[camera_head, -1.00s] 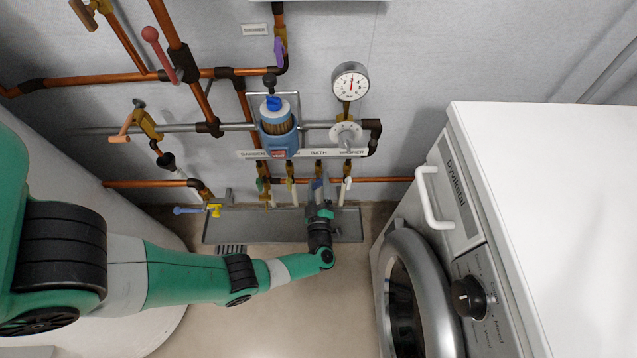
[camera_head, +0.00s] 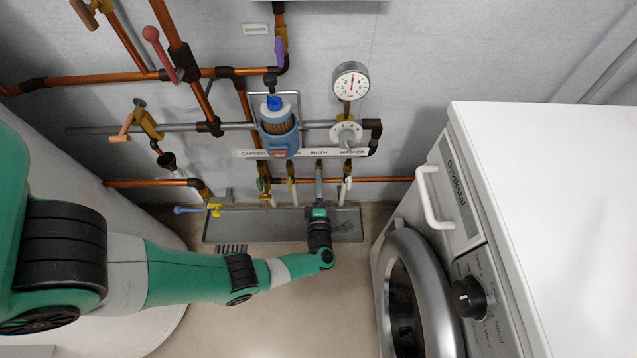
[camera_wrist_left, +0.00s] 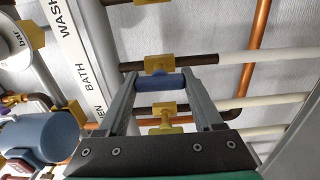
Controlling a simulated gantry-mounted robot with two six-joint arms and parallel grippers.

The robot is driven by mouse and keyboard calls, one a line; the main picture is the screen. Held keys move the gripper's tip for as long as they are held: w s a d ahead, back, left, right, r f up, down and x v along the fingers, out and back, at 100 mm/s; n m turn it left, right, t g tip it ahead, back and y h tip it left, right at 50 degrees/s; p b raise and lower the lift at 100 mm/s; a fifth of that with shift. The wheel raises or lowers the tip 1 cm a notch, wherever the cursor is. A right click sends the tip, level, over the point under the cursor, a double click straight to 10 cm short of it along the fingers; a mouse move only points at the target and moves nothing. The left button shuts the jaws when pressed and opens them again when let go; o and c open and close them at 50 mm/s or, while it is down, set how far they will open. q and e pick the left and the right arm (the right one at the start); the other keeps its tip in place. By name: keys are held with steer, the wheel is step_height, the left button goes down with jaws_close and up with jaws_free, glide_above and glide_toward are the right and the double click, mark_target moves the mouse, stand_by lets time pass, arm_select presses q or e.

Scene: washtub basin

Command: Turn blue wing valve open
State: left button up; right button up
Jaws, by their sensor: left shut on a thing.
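The blue wing valve (camera_wrist_left: 163,83) sits on a yellow brass body in the left wrist view, between the two fingertips of my left gripper (camera_wrist_left: 160,79). The gripper is shut on the blue wing, with a finger at each end of it. In the head view my left gripper (camera_head: 319,171) reaches up to the valve row under the BATH label, and its fingers hide the blue wing there. My right gripper is in neither view.
Above is the white label strip (camera_head: 302,153); left of the gauge (camera_head: 350,81) is a blue filter (camera_head: 277,128). A washing machine (camera_head: 540,220) stands right. The floor trough (camera_head: 270,226) is below.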

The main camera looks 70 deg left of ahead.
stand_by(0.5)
arm_select(q)
steer(key=o, duration=1.4)
steer(key=shift+c, duration=0.2)
steer(key=shift+s+d, duration=0.1)
steer(key=shift+d, duration=0.2)
steer(key=p+v, duration=0.1)
steer(key=v, duration=1)
steer(key=shift+p, duration=0.35)
